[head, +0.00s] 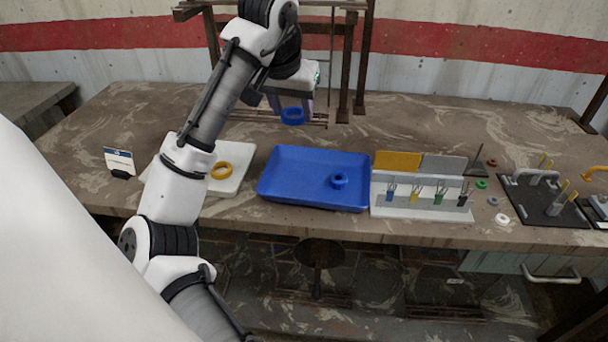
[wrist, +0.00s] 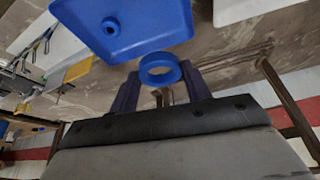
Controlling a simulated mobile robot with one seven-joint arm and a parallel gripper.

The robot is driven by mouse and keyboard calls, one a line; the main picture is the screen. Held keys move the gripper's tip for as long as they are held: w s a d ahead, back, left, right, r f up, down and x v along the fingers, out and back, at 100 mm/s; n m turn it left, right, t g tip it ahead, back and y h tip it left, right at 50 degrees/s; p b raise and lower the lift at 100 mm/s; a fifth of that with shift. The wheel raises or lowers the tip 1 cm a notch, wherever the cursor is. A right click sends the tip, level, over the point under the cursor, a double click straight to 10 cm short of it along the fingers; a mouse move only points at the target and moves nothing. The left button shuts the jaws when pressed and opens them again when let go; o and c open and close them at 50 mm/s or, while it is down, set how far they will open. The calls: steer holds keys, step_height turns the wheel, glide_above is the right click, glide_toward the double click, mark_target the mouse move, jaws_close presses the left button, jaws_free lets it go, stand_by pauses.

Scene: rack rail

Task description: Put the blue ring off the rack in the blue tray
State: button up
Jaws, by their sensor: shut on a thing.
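A blue ring (head: 292,116) is in my gripper (head: 291,105), above the table and behind the blue tray. The wrist view shows the blue ring (wrist: 160,69) between the two fingers of my gripper (wrist: 160,80), which is shut on it. The blue tray (head: 290,180) lies on the table near its front edge, and it also shows in the wrist view (wrist: 150,30). A smaller blue ring (head: 339,181) lies inside the tray, right of its middle. The rack (head: 345,70) stands at the back of the table, close behind my gripper.
A white tray (head: 237,178) with a yellow ring (head: 221,170) lies left of the blue tray. A white holder (head: 420,206) with several coloured clips stands right of it. Small loose rings and black fixtures lie farther right. A small card stand (head: 120,162) is at left.

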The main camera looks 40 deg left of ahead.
mark_target(296, 178)
step_height(296, 178, down, 16)
steer(key=shift+r+p, duration=0.1)
steer(key=shift+p, duration=0.25)
steer(key=o, duration=1)
